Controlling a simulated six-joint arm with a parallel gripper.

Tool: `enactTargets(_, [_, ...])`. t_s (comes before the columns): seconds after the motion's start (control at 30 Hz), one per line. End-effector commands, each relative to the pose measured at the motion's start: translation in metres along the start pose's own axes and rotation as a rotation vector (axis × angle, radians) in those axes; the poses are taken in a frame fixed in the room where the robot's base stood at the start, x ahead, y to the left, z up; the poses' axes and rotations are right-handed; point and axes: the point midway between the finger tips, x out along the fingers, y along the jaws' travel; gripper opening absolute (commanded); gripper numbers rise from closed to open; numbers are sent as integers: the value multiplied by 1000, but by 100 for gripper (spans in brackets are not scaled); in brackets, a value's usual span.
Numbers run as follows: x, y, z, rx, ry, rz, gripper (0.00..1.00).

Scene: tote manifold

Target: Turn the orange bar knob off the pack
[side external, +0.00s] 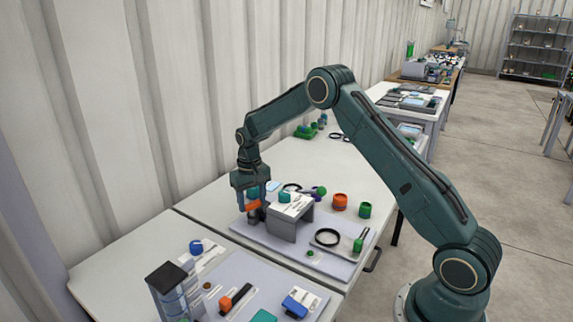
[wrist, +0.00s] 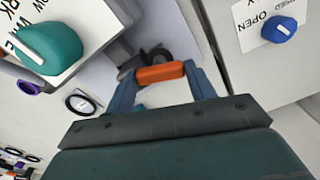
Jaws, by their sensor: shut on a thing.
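The orange bar knob (side external: 253,205) is between the fingers of my gripper (side external: 254,203), at the left side of a grey box (side external: 283,226). In the wrist view the orange bar (wrist: 160,73) lies across between the two blue fingertips of my gripper (wrist: 160,76), which are shut on its ends. A dark part (side external: 257,216) shows just below the knob; I cannot tell whether the knob still touches it. No thing is clearly recognisable as the pack.
A teal knob (wrist: 52,43) sits on the labelled box top close by. A blue knob (wrist: 278,29) is beside an "OPEN" label. The corrugated wall is behind.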

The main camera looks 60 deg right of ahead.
Motion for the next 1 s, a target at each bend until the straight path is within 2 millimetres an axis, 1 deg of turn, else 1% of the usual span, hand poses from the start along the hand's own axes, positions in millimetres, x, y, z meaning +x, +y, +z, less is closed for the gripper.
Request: enactTargets(1.0, [0, 0, -1, 959, 4, -2, 32])
